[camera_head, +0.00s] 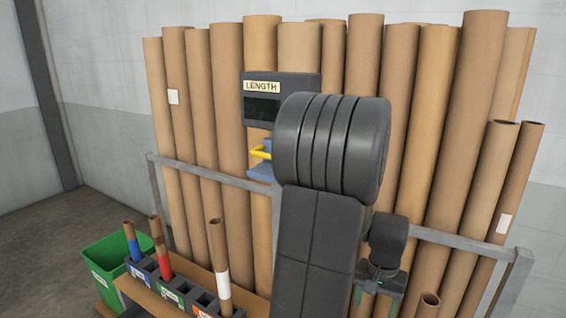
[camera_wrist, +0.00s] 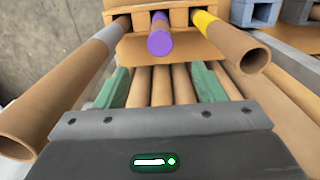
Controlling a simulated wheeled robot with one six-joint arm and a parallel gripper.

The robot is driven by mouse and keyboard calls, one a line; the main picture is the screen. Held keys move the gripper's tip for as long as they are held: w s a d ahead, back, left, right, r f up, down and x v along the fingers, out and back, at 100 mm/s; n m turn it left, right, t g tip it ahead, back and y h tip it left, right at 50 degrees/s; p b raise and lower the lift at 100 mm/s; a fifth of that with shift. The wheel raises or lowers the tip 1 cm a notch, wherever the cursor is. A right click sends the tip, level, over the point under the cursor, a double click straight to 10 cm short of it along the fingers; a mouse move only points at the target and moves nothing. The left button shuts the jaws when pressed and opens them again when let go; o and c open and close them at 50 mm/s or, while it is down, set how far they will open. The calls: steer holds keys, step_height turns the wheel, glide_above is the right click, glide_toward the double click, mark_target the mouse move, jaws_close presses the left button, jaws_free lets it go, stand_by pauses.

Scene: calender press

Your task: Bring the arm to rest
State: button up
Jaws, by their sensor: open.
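My gripper (camera_head: 378,290) hangs at the lower middle right in the head view, partly hidden by my own dark arm. In the wrist view its two green fingers (camera_wrist: 161,84) stand wide apart. No tube is held between them; several plain brown tubes (camera_wrist: 160,88) show in the gap. My arm is raised and bent, in front of the upright tubes.
Tall cardboard tubes (camera_head: 233,110) stand behind a grey rail (camera_head: 215,177). A LENGTH display (camera_head: 262,108) hangs before them. A green bin (camera_head: 105,262) and colour-banded tubes (camera_head: 219,262) are lower left. The wrist view shows purple-banded (camera_wrist: 160,42), grey-banded (camera_wrist: 60,95) and yellow-banded (camera_wrist: 235,48) tubes.

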step_height(320, 180, down, 10)
steer(key=shift+f+b, duration=0.1)
steer(key=shift+b, duration=0.25)
steer(key=shift+r+p, duration=0.3)
steer(key=shift+r, duration=0.05)
steer(key=shift+f, duration=0.1)
